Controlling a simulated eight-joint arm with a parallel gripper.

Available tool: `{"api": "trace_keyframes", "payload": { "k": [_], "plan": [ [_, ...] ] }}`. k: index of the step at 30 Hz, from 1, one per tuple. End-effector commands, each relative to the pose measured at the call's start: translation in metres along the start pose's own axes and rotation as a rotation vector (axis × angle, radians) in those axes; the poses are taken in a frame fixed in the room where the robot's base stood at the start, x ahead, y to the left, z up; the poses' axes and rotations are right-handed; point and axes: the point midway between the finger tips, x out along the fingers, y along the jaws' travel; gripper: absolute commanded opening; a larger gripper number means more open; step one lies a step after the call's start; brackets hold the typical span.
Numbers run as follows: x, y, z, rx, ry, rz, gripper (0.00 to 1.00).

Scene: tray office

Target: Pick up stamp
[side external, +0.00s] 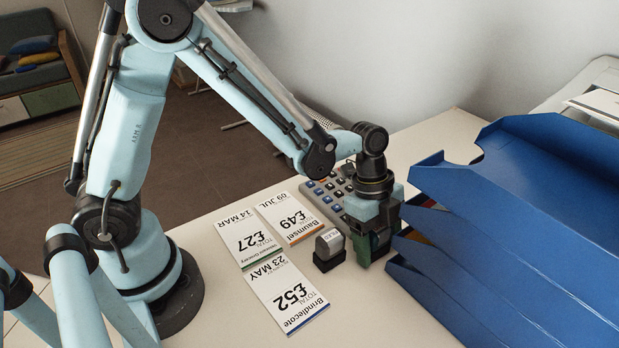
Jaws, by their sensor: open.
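The stamp (329,250) is a small block with a grey top bearing lettering and a black base. It stands upright on the white table, just right of the printed cards. My gripper (369,252) points down just to the right of the stamp, close beside it. It is open, with nothing seen between its fingers. The gap between the fingers and whether a finger touches the stamp cannot be made out from this side.
Three printed cards, the £27 card (246,239), the £49 card (289,218) and the £52 card (287,297), lie left of the stamp. A calculator (325,194) lies behind. Blue stacked trays (509,216) stand close on the right. The front table is clear.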

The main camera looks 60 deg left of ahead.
Motion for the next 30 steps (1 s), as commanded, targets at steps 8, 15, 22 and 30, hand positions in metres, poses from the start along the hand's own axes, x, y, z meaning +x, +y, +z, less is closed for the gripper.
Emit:
{"api": "trace_keyframes", "payload": {
  "k": [8, 15, 22, 30],
  "plan": [
    [0.000, 0.000, 0.000, 0.000, 0.000, 0.000, 0.41],
    [0.000, 0.000, 0.000, 0.000, 0.000, 0.000, 0.26],
    [-0.004, 0.000, -0.001, 0.000, 0.000, 0.000, 0.26],
    [-0.029, 0.001, -0.009, 0.000, 0.000, 0.000, 0.26]
  ]
}}
